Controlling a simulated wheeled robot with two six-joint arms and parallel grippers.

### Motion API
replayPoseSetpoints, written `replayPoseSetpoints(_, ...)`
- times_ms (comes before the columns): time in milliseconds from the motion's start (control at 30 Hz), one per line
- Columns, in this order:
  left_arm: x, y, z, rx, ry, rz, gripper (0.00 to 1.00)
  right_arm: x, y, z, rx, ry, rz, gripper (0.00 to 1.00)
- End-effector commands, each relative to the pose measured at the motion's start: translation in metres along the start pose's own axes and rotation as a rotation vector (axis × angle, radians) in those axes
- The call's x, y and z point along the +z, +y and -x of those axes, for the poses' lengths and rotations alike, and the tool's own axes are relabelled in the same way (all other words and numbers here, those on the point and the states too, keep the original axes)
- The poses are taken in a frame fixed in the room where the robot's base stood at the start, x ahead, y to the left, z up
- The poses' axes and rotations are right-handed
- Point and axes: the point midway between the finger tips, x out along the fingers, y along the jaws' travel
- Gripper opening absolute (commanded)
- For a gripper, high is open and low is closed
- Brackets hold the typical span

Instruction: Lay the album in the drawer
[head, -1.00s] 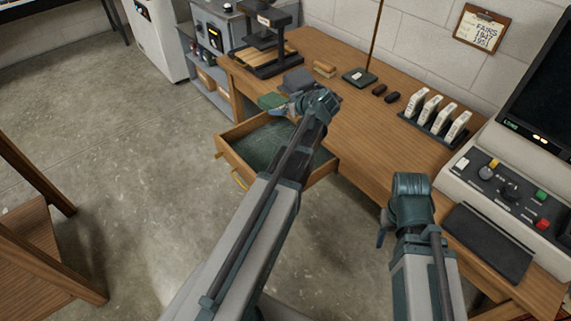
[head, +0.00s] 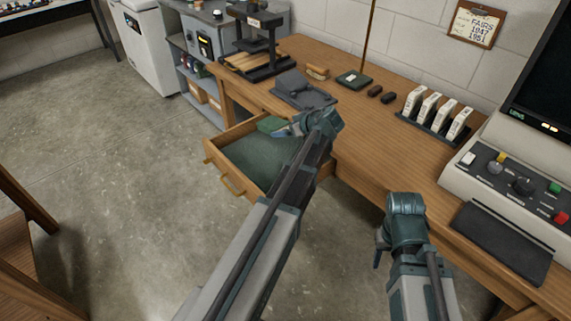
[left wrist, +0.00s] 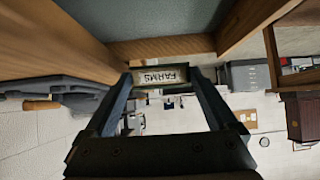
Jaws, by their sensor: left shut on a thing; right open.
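The album (head: 270,124) is a small green volume in the head view, partly hidden by my left gripper. In the left wrist view its spine carries a label reading FARMS (left wrist: 160,76). My left gripper (head: 288,131) is shut on it. The open wooden drawer (head: 216,163) has a dark green lining and sticks out from the desk. The album is over the drawer's far part, near its back wall; I cannot tell whether it touches the bottom. My forearm hides the drawer's right part. My right gripper (head: 380,252) is open and empty, left of the desk's front edge.
A grey cradle (head: 303,91) lies on the desk (head: 370,134) just beyond the drawer. Floor left of the drawer is clear.

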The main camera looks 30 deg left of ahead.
Motion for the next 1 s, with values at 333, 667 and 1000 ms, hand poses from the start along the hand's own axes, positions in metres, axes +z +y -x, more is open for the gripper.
replayPoseSetpoints(333, 0.057, 0.001, -0.043, 0.0, 0.001, 0.0, 0.22, -0.004, -0.007, -0.07, 0.0, 0.0, 0.0, 0.5)
replayPoseSetpoints(667, 0.068, 0.001, -0.051, 0.0, 0.001, 0.0, 0.22, -0.005, -0.008, -0.085, 0.002, 0.0, 0.0, 0.5)
replayPoseSetpoints(1000, 0.094, 0.001, -0.071, 0.0, 0.001, 0.0, 0.22, -0.007, -0.01, -0.117, 0.005, 0.0, 0.001, 0.5)
